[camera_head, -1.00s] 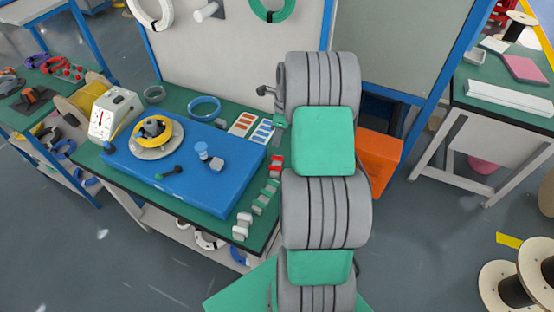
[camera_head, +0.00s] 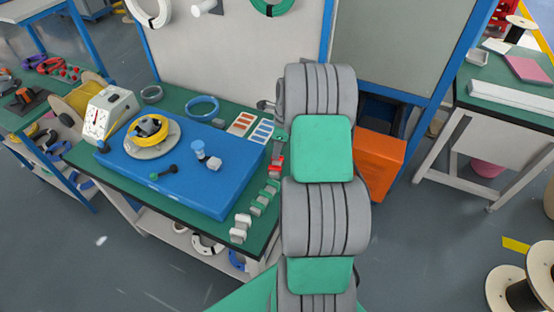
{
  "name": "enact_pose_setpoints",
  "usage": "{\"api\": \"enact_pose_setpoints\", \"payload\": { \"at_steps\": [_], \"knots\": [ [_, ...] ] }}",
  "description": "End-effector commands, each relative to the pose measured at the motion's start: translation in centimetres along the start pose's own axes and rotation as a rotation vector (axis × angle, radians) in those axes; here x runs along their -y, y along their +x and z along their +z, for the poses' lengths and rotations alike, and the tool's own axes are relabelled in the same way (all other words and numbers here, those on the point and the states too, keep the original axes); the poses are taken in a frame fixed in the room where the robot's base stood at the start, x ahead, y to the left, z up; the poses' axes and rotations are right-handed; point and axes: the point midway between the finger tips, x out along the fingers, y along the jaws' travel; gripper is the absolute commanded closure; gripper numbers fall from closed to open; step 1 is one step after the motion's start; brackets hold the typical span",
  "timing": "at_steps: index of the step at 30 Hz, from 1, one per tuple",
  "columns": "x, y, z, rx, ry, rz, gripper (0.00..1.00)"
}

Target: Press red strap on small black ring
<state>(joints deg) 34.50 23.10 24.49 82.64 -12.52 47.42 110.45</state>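The red strap (camera_head: 275,168) is at the right end of a row of small straps along the bench's right edge, close to my arm. A small dark ring (camera_head: 151,94), seemingly the black one, lies flat at the back left of the green bench top (camera_head: 178,96). My arm's grey and green links fill the middle of the view. The end of my arm, with what looks like my gripper (camera_head: 278,150), shows only as a small grey part left of the links, just above the red strap. Its fingers are too small and hidden to read; contact with the strap cannot be told.
A blue board (camera_head: 190,178) carries a yellow coil (camera_head: 149,129) on a round plate and small fittings. A blue ring (camera_head: 203,107) and strap cards (camera_head: 251,127) lie behind it. Green straps (camera_head: 264,198) and white straps (camera_head: 241,228) line the edge. An orange bin (camera_head: 380,165) stands right.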

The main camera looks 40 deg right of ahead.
Motion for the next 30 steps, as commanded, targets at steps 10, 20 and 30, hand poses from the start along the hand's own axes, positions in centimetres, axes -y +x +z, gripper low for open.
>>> {"api": "enact_pose_setpoints", "payload": {
  "at_steps": [10,20,30],
  "knots": [
    [0.0,0.9,-0.1,0.000,0.000,0.000,0.71],
    [0.0,1.7,-0.3,0.000,0.000,0.000,0.71],
    [0.0,2.5,-0.4,0.000,0.000,0.000,0.71]
  ]
}}
